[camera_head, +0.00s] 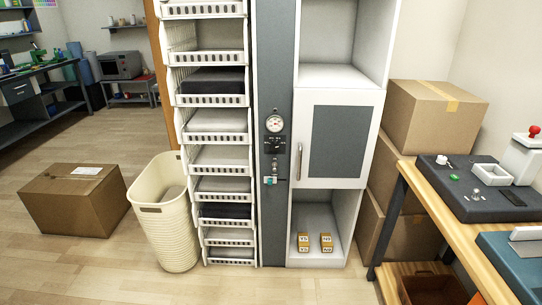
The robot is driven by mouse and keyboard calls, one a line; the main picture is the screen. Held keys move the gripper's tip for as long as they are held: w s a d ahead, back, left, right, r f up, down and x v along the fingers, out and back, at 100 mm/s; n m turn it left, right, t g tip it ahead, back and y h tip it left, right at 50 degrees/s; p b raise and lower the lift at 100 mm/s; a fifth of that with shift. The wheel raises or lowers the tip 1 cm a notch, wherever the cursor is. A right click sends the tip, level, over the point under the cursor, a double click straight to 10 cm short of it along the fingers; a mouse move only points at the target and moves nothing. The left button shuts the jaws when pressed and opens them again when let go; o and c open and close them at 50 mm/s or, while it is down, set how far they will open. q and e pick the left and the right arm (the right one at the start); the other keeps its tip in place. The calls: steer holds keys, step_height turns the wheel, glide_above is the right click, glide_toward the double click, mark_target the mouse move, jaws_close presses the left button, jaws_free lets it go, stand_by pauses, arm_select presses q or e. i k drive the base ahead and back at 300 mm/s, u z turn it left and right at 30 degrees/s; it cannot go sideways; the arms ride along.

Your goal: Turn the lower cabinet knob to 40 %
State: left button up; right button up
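A tall grey panel (273,75) stands between the drawer stack and the white cabinet. It carries a round white gauge (274,123). Below the gauge is a dark knob with a plate (275,147), with small pale marks. Lower still is a small fitting with a teal part (268,181). The pictures are too small to read any scale or the setting of the knob, or to tell which fitting is the lower cabinet knob. Neither of my grippers is in view.
The white cabinet (312,98) has a grey-fronted door with a handle, shut. Small labelled blocks (304,242) stand in its lower bay. A cream basket (166,222) and cardboard box (73,198) are on the floor at left. A wooden workbench (440,212) is at right.

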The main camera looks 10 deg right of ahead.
mark_target(274, 145)
steer(key=u, duration=0.85)
steer(key=i, duration=1.2)
steer(key=z, duration=0.4)
